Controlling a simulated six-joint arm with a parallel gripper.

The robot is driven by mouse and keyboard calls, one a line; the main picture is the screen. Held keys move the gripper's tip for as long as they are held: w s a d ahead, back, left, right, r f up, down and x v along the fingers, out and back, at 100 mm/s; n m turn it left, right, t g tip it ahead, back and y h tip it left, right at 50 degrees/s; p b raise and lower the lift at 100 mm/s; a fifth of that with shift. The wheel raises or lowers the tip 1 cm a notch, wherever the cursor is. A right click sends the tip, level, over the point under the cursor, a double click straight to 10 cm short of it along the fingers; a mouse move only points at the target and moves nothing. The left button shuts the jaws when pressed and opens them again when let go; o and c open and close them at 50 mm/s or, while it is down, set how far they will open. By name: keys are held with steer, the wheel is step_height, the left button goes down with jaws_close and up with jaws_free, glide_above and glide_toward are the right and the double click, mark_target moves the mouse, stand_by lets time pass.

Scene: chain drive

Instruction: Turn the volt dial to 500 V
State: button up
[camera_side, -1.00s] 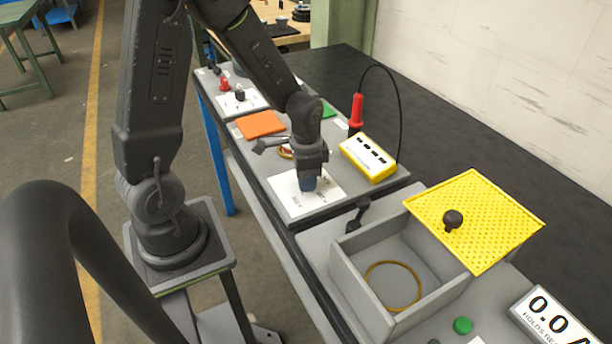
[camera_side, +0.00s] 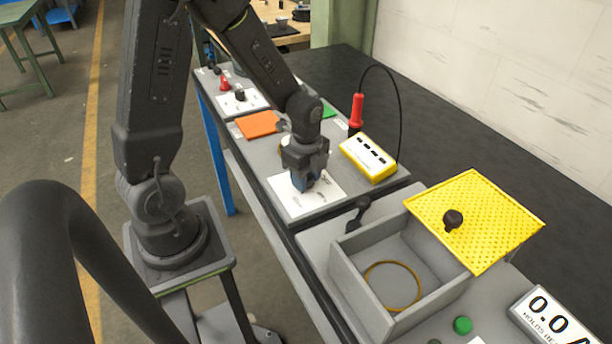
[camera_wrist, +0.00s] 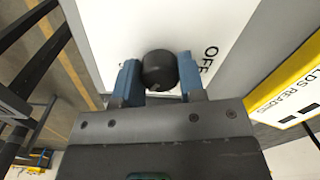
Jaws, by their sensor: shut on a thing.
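My gripper (camera_side: 305,181) points down over the white dial plate (camera_side: 327,200) on the grey bench. In the wrist view, its blue fingers (camera_wrist: 158,82) sit on both sides of a round black knob (camera_wrist: 159,68), which I take to be the volt dial. The gripper is shut on this knob. The word OFF (camera_wrist: 210,59) shows on the white plate to the right of the knob. The gripper hides the knob and part of the plate's markings in the side view, so the dial's setting cannot be read.
A yellow box (camera_side: 369,158) with a red probe (camera_side: 356,110) and black cable stands just right of the plate. An orange pad (camera_side: 261,125) lies behind. A grey open bin (camera_side: 357,275) and a yellow perforated panel (camera_side: 490,215) with a black knob are in front.

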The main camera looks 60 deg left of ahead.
steer(key=shift+m, duration=2.2)
steer(key=o, duration=0.9)
steer(key=shift+o, duration=0.2)
step_height(320, 180, up, 14)
